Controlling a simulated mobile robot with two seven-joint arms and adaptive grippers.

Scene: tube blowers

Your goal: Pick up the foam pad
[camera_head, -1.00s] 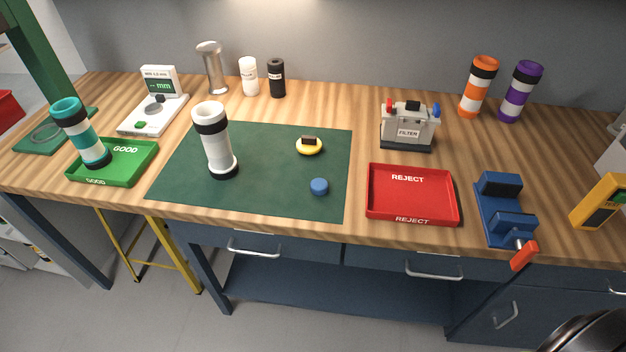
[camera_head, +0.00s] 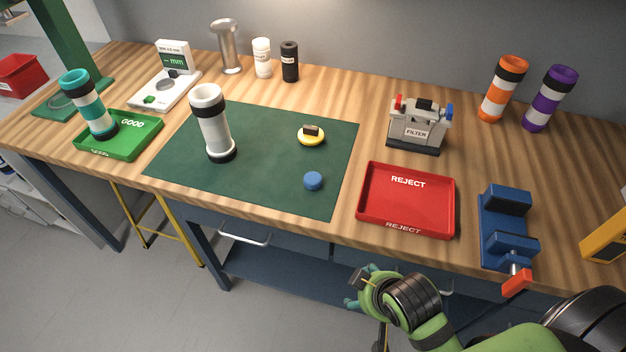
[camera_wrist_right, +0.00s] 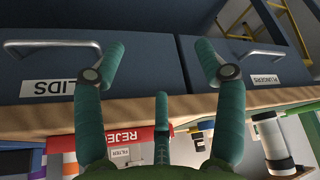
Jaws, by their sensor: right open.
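On the dark green mat (camera_head: 270,185) lie a small blue disc (camera_head: 313,181) and a yellow round piece with a black block on top (camera_head: 311,136). I cannot tell for sure which is the foam pad. A white tube with black bands (camera_head: 214,125) stands on the mat's left part. My right gripper (camera_head: 362,287) is in front of the bench, below the tabletop edge, apart from both pieces. In the right wrist view it (camera_wrist_right: 160,62) is open with nothing between the fingers. My left gripper is not in view.
A red REJECT tray (camera_head: 405,222) lies right of the mat, near the front edge. A grey FILTER box (camera_head: 418,130) stands behind it. A blue vise (camera_head: 505,225) is at right. A green GOOD tray (camera_head: 90,148) holds a teal tube. The mat's middle is clear.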

